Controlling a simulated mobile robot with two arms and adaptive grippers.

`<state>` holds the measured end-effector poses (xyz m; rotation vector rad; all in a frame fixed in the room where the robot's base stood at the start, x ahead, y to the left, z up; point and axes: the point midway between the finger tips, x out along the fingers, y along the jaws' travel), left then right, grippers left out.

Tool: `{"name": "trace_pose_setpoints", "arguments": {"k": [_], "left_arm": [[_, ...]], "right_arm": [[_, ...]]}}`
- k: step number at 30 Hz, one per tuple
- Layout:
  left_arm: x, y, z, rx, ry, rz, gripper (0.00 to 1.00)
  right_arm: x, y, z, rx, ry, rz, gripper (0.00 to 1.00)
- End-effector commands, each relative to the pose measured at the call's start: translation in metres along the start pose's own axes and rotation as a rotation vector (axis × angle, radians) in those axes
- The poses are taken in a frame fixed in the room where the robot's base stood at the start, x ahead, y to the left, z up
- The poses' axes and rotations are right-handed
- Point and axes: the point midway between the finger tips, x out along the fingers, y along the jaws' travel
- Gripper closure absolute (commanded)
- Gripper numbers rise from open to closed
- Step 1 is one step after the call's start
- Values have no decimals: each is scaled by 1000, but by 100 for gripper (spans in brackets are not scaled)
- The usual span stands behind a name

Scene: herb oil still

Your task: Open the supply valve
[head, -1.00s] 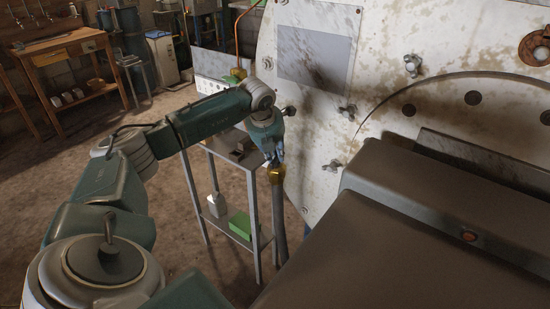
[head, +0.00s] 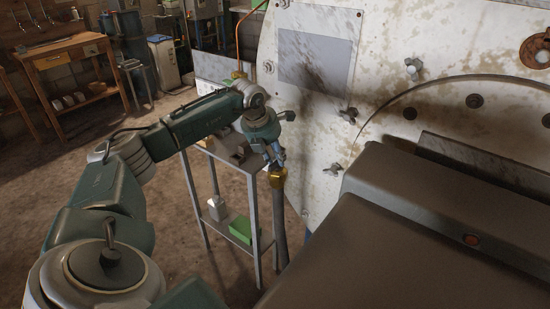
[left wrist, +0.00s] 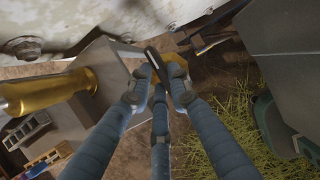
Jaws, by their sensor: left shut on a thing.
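The supply valve shows as a brass fitting (head: 278,177) on top of an upright grey pipe, beside the large pale vessel. My left gripper (head: 277,160) reaches down to it from above. In the left wrist view, my left gripper (left wrist: 158,88) has its fingers closed around a dark, narrow lever (left wrist: 156,62), which seems to be the valve handle. The yellow valve body (left wrist: 178,70) lies just beyond the fingertips. The fingers hide part of the handle, so its exact angle is hard to tell. My right gripper is in neither view.
The pale vessel (head: 318,65) with wing bolts stands close behind the valve. A grey metal stand (head: 251,198) with a green box (head: 241,229) is just left of the pipe. A wooden workbench (head: 75,72) stands far left. Open floor lies between.

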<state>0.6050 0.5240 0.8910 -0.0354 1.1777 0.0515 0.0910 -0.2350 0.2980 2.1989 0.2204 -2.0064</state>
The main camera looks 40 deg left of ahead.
Motion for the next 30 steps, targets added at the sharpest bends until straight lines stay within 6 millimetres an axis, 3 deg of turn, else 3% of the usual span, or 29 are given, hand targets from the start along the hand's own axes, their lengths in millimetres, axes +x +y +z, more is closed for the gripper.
{"name": "trace_pose_setpoints", "arguments": {"k": [1,2,4,13,17,30], "left_arm": [[0,0,1,4,-2,0,100],[0,0,1,4,-2,0,76],[0,0,1,4,-2,0,63],[-1,0,0,2,-1,0,63],[-12,0,1,2,-2,1,63],[-98,0,1,3,-3,1,63]], "right_arm": [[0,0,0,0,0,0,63],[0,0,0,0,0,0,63],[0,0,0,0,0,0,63],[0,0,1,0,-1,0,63],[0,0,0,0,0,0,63],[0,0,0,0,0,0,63]]}}
